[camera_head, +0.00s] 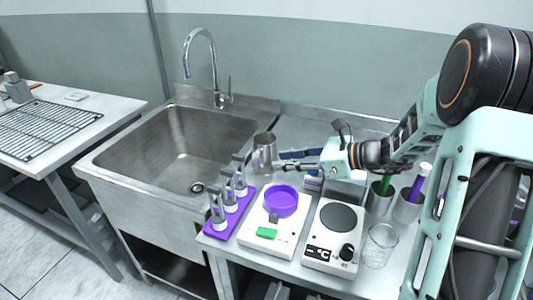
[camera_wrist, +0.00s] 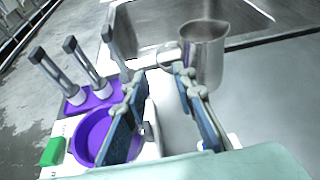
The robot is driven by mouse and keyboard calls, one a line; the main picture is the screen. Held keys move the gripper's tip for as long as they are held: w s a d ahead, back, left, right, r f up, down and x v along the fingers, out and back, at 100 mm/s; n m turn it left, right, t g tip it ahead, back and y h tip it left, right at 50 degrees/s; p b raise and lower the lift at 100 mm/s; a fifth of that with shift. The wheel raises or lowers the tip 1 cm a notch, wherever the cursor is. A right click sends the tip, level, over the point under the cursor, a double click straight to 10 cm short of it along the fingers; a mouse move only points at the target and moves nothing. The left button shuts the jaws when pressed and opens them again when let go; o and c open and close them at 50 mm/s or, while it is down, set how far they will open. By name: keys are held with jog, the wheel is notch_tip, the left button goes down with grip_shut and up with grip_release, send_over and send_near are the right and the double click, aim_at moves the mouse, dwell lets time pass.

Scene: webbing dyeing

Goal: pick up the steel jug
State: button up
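The steel jug (camera_head: 264,152) stands upright at the back of the steel worktop, just right of the sink. In the wrist view the jug (camera_wrist: 206,52) is beyond the fingertips, its handle turned toward the left and toward me. My gripper (camera_head: 296,160) reaches in from the right, low over the worktop. In the wrist view my gripper (camera_wrist: 155,80) has its two blue-padded fingers apart with nothing between them. The handle appears close to the fingertips; I cannot tell whether they touch it.
The sink (camera_head: 185,145) lies left of the jug. In front are a purple rack (camera_head: 230,212) with several clamps, a purple bowl (camera_head: 281,200) on a white scale (camera_head: 262,245), and a hotplate (camera_head: 335,235). A glass beaker (camera_head: 380,245) stands at the right.

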aim_at(255, 162)
jog(key=x, duration=1)
jog(key=shift+s+a+f+b, duration=0.15)
jog(key=shift+s+f+b, duration=0.05)
jog(key=shift+f+b, duration=0.1)
grip_shut()
jog(key=shift+r, duration=0.1)
